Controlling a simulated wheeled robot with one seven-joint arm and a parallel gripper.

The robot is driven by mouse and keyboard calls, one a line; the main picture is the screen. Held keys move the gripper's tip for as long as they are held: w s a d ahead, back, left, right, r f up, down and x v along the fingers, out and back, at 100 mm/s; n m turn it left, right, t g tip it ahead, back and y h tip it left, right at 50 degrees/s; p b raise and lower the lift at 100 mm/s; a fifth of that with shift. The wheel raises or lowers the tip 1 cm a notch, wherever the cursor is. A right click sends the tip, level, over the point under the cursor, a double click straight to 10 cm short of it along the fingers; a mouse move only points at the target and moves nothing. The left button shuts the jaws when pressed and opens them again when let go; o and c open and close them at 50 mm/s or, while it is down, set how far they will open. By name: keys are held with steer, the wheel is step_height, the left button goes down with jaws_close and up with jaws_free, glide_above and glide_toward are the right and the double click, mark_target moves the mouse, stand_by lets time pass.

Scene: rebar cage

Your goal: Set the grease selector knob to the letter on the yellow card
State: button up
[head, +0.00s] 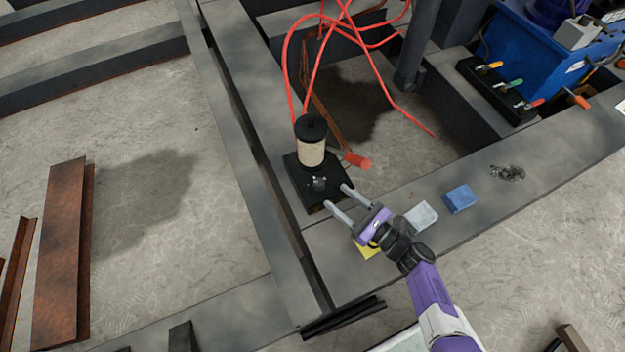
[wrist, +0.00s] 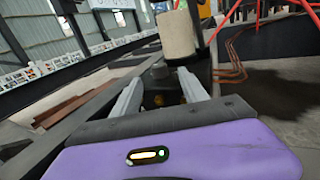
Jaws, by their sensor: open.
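The grease selector knob (head: 319,184) is a small grey knob on the black base plate (head: 297,178) of the grease unit, in front of its cream cylinder (head: 311,151). In the wrist view the knob (wrist: 160,71) shows between and just beyond the fingertips. My gripper (head: 337,196) is open and empty, its two grey fingers pointing at the knob from the lower right, apparently short of it. It also shows in the wrist view (wrist: 160,80). The yellow card (head: 368,251) lies on the grey beam, mostly hidden under my gripper. Its letter and the knob's setting cannot be read.
A red handle (head: 356,160) sticks out right of the cylinder, and red hoses (head: 312,62) rise behind it. A white cloth (head: 421,215), a blue block (head: 460,198) and a dark heap (head: 508,173) lie on the beam. A blue machine (head: 545,60) stands at upper right.

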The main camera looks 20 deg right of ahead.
mark_target(323, 186)
steer(key=shift+b+x, duration=0.9)
steer(key=shift+x, duration=3.1)
steer(key=shift+a, duration=0.1)
steer(key=shift+s, duration=0.1)
jaws_close()
